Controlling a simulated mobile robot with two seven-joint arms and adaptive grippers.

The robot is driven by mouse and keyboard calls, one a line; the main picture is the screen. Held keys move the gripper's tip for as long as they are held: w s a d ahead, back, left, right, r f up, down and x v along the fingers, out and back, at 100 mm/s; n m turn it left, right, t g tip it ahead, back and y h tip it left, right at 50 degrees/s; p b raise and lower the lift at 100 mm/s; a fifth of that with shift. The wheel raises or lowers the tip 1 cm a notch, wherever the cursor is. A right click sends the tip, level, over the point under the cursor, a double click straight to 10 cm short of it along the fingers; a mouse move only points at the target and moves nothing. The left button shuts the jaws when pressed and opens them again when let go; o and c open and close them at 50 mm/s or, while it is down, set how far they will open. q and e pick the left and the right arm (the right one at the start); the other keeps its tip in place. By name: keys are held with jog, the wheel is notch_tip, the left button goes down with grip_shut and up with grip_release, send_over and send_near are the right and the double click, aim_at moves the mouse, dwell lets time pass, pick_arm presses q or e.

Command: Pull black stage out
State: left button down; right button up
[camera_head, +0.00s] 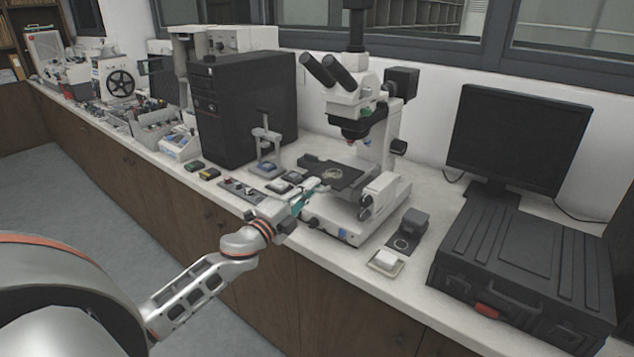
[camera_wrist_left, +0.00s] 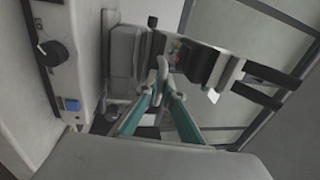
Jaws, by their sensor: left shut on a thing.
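The black stage (camera_head: 338,172) is a flat dark plate on the white microscope (camera_head: 375,150), below its objectives. A pale round thing lies on the stage. My left gripper (camera_head: 312,186), with teal finger insides, reaches in from the left to the stage's near left edge. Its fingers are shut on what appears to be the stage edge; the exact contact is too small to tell. In the left wrist view the fingertips (camera_wrist_left: 163,72) converge, and the microscope base (camera_wrist_left: 70,75) with a knob and blue label stands at the left. My right gripper is not in view.
A small grey press (camera_head: 266,145) and small trays stand left of the gripper, before a black computer tower (camera_head: 245,105). A small dark block (camera_head: 413,220) and white dish (camera_head: 386,262) sit right of the microscope. A black case (camera_head: 525,260) and monitor (camera_head: 518,135) fill the right.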

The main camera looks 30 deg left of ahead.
pick_arm(q)
jog(key=shift+s, duration=0.25)
jog(key=c, duration=2.2)
grip_release()
jog(key=shift+w, duration=0.1)
jog(key=v, duration=1.2)
jog(key=shift+d+r, duration=0.1)
jog(key=s+d+f+n+g, duration=0.2)
jog(key=s+d+f+n, duration=0.25)
jog(key=f, duration=0.45)
jog(key=s+d+f+n+g, duration=0.2)
jog(key=s+d+f+n, duration=0.1)
jog(key=d+f, duration=0.4)
jog(key=s+d+f+n+g, duration=0.2)
jog(key=s+d+f+n, duration=0.15)
jog(key=f, duration=0.65)
jog(key=s+d+f+n+g, duration=0.1)
jog(key=s+d+f, duration=0.1)
jog(key=d, duration=0.1)
jog(key=s+d+f+n+g, duration=0.1)
jog(key=s+d+f, duration=0.1)
jog(key=d, duration=0.1)
jog(key=s+d+f+n+g+h, duration=0.1)
jog(key=s+d+f, duration=0.1)
jog(key=s+d, duration=0.1)
jog(key=shift+s+d+f+n, duration=0.1)
jog(key=shift+d+f+n, duration=0.05)
jog(key=shift+d+n, duration=0.2)
